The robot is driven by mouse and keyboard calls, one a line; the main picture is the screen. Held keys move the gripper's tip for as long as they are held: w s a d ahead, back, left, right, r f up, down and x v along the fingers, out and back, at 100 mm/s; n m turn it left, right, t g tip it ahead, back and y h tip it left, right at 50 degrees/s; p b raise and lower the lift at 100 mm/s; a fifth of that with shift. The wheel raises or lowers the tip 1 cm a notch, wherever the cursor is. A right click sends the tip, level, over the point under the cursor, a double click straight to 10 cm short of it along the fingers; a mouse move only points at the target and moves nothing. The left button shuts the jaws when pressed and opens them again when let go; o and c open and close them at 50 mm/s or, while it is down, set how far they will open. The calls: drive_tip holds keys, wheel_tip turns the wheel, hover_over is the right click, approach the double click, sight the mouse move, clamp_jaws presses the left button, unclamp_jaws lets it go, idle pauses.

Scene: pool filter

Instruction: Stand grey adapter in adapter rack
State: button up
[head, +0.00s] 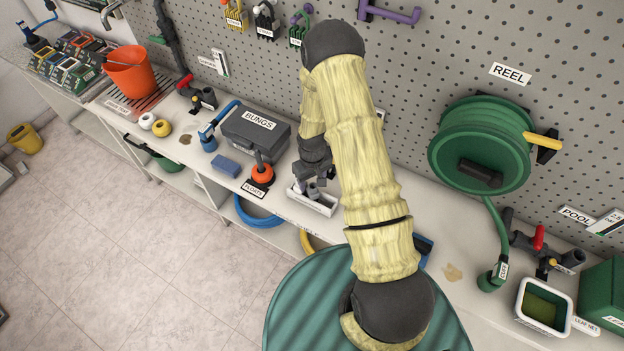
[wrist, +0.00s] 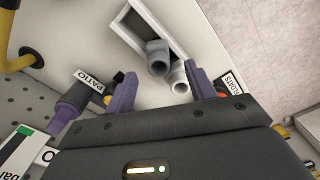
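The adapter rack (head: 325,209) is a narrow white tray on the bench, and its dark inside shows at the top of the wrist view (wrist: 143,14). Two grey pipe pieces with round open ends show in the wrist view, one elbow-shaped (wrist: 157,57) and one paler (wrist: 180,78). They overlap the rack's end there; I cannot tell how either is seated. Grey pieces (head: 312,191) also show at the rack in the head view. My gripper (wrist: 161,92) is above this end of the rack, its purple fingers spread apart. The paler piece appears near the right finger, with a gap to the left one.
A grey BUNGS case (head: 256,132) and an orange float (head: 262,174) stand left of the rack. A PATIO label (wrist: 89,81) with a purple-ended part (wrist: 66,110) lies left of my fingers. The pegboard wall rises behind. The bench right of my arm has free room.

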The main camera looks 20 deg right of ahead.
drive_tip(key=shift+r+p, duration=1.65)
drive_tip(key=shift+r, duration=0.9)
wheel_tip(320, 180, up, 17)
drive_tip(key=b, duration=0.4)
drive_tip(key=shift+r, duration=0.15)
drive_tip(key=s+r+m+t, duration=0.1)
drive_tip(key=s+r, duration=0.2)
drive_tip(key=s, duration=0.4)
drive_tip(key=s+r+m+t, duration=0.1)
drive_tip(key=s+r+m, duration=0.1)
drive_tip(key=s, duration=0.6)
drive_tip(key=shift+r+t, duration=0.3)
drive_tip(key=shift+r, duration=0.45)
